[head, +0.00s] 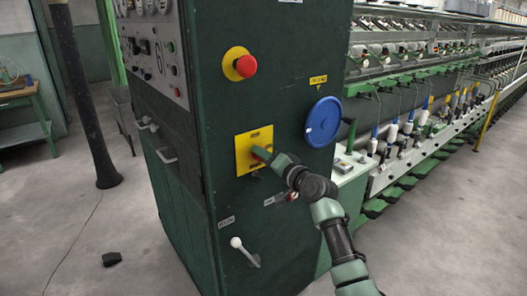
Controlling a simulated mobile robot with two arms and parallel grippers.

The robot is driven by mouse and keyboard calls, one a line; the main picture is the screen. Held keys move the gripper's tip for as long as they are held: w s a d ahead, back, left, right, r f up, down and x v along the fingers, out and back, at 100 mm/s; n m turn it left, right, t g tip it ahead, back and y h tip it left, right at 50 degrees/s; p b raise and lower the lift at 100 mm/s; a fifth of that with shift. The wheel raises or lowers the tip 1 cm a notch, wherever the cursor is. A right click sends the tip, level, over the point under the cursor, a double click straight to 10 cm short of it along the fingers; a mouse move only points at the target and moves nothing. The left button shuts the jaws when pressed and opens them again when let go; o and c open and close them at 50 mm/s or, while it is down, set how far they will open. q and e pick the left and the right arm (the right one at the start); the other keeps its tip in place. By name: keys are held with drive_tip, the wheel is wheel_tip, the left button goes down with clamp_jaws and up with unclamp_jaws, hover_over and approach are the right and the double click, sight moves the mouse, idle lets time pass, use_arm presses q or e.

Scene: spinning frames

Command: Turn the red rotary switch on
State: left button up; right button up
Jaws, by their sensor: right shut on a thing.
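The red rotary switch (261,152) sits on a yellow plate (242,153) on the front of a dark green cabinet. Only a small red part of it shows; my gripper hides the rest, so I cannot tell its turn angle. My right gripper (264,157) is at the plate, shut on the red switch. Its arm reaches in from the lower right. My left gripper is not in view.
A red push button (246,66) is above the plate and a blue handwheel (323,121) to its right. A lever with a white knob (237,243) is below. A spinning machine (430,130) stands at right; a dark post (85,100) stands left.

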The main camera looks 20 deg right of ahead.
drive_tip(key=shift+m+p, duration=1.35)
drive_tip(key=shift+m, duration=1.15)
drive_tip(key=o, duration=1.4)
drive_tip(key=shift+d, duration=0.1)
drive_tip(key=b+v, duration=0.1)
drive_tip(key=v, duration=0.6)
drive_tip(key=shift+s+d, duration=0.2)
drive_tip(key=shift+s, duration=0.15)
